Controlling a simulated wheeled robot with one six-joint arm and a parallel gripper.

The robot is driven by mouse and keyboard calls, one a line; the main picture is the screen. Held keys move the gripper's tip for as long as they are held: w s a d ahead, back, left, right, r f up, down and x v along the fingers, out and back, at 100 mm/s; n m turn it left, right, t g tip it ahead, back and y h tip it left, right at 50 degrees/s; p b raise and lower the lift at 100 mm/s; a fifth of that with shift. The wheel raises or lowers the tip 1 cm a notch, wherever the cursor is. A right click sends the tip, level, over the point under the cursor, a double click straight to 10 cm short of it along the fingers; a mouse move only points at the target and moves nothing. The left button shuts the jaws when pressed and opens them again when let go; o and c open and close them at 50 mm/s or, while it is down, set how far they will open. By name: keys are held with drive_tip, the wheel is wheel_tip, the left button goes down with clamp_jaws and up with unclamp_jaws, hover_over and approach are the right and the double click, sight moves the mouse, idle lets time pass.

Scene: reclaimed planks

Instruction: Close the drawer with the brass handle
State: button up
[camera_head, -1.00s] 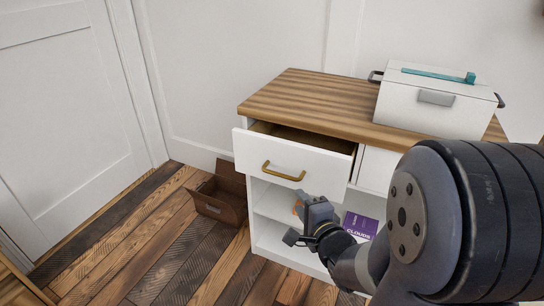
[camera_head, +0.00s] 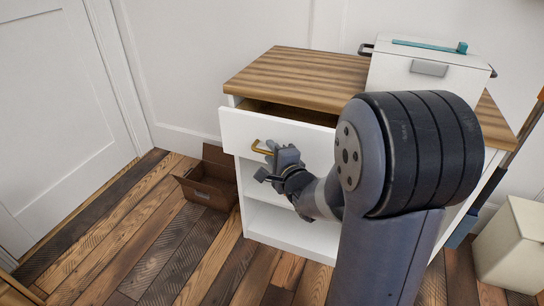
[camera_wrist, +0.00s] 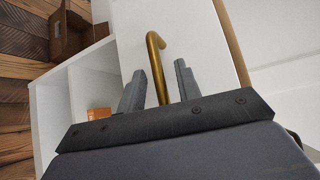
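The drawer (camera_head: 240,130) with the brass handle (camera_head: 262,148) stands pulled partly out of the white cabinet with the wooden top. In the head view my gripper (camera_head: 272,160) is in front of the drawer at the handle and hides part of it. In the wrist view the handle (camera_wrist: 156,65) runs between the two grey fingers of my gripper (camera_wrist: 158,85). The fingers are apart, with space on both sides of the handle. Whether they touch the drawer front (camera_wrist: 200,50) cannot be told.
A white box (camera_head: 425,75) with a teal object (camera_head: 430,46) on its lid stands on the cabinet top (camera_head: 295,72). An open brown box (camera_head: 208,180) is on the plank floor left of the cabinet. A pale bin (camera_head: 512,245) stands at the right. Floor in front is clear.

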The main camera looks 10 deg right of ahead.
clamp_jaws()
idle(0.4)
